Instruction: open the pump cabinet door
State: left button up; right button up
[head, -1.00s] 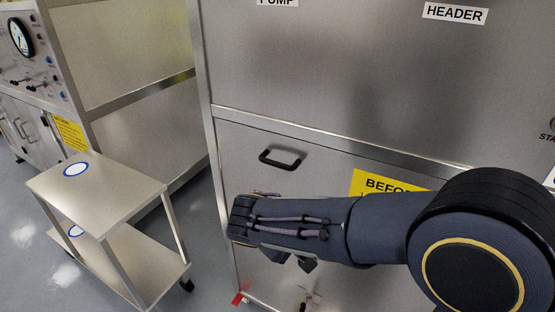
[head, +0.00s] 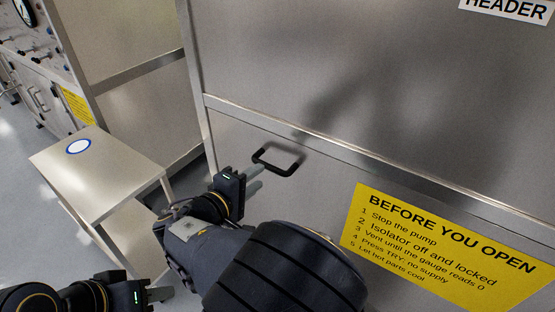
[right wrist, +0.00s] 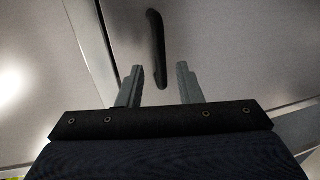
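The pump cabinet door is the steel panel (head: 320,200) under the horizontal rail, and it looks closed. Its black bar handle (head: 279,164) sits near the door's upper left. My right gripper (head: 255,178) is at the handle's left end, with its fingers pointing at it. In the right wrist view the two grey fingers (right wrist: 158,88) are apart, and the black handle (right wrist: 157,48) reaches down into the gap between their tips. I cannot see contact. My left gripper (head: 160,294) is at the lower left, away from the door; its finger spacing is unclear.
A steel trolley (head: 110,185) with a blue-ringed white disc stands left of the cabinet. A yellow warning sign (head: 440,245) is on the door to the right of the handle. A gauge panel (head: 30,45) stands at the far left. Grey floor shows at left.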

aim_at(269, 169)
jog(key=p+x, duration=0.1)
jog(key=x, duration=0.4)
jog(key=shift+w+d, duration=0.15)
jog(key=shift+d, duration=0.05)
jog(key=shift+w+d+f+p, duration=0.2)
jog(key=shift+w+d+p, duration=0.15)
jog(key=shift+w, duration=0.25)
grip_shut()
